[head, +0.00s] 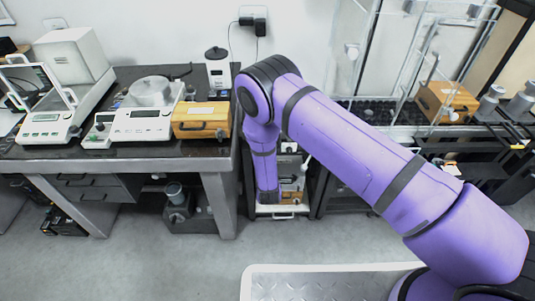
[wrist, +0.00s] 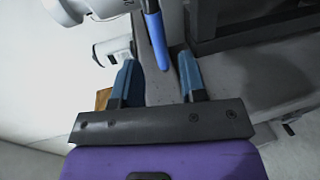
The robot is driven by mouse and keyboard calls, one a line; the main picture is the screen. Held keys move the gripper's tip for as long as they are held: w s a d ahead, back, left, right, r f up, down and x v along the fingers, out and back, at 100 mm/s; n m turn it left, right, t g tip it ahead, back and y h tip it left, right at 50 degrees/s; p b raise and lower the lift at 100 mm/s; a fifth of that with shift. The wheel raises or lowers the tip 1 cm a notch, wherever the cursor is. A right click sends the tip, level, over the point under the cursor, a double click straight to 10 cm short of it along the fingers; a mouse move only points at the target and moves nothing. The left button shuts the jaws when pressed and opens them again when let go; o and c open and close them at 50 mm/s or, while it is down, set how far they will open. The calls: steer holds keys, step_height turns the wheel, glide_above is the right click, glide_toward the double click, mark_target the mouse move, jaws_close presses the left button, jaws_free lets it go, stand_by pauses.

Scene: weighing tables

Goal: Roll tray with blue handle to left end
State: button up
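The blue handle (wrist: 157,40) shows as a slim upright bar at the top middle of the wrist view. My gripper (wrist: 158,62) is open there, with one blue-grey finger on each side of the handle's lower end. Gaps show between the handle and both fingers; I cannot tell the depth between them. In the head view my purple arm reaches down into the gap between the tables, and its fingertips are hidden. The handle is not seen there. I cannot make out the tray itself for certain in either view.
The left table (head: 206,157) bears scales (head: 142,121) and a wooden box (head: 202,120). An open low cabinet (head: 281,209) stands behind my wrist. A right bench (head: 385,128) holds another wooden box (head: 447,101). The grey floor (head: 170,262) in front is clear.

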steer(key=shift+v, duration=2.55)
